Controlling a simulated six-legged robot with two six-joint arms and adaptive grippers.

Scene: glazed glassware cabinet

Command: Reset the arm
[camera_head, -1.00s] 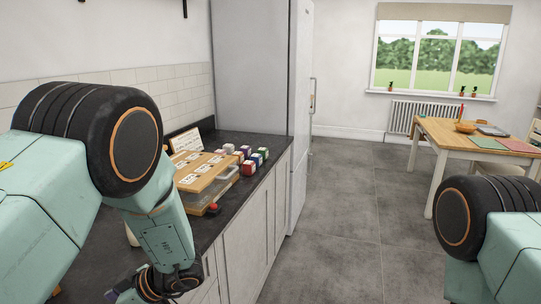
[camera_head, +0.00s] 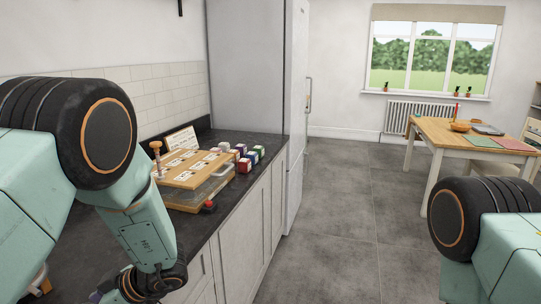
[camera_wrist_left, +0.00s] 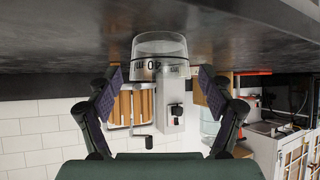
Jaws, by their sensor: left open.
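My left arm (camera_head: 148,235) hangs over the dark counter at the left of the head view, bent down toward the bottom edge. In the left wrist view my left gripper (camera_wrist_left: 160,77) is open, its two dark fingers apart. A clear glass vessel with dark markings (camera_wrist_left: 159,46) shows between and beyond the fingertips, with a gap on both sides. The wrist picture appears upside down, with the counter at the top. My right arm (camera_head: 490,240) shows only its upper part at the lower right; its gripper is outside the view.
A wooden box with a labelled lid (camera_head: 192,168) and several coloured cubes (camera_head: 245,157) stand on the counter (camera_head: 228,205) before a tall fridge (camera_head: 247,65). A wooden-handled item (camera_head: 156,158) stands beside the box. The grey floor (camera_head: 340,210) is clear up to the dining table (camera_head: 455,130).

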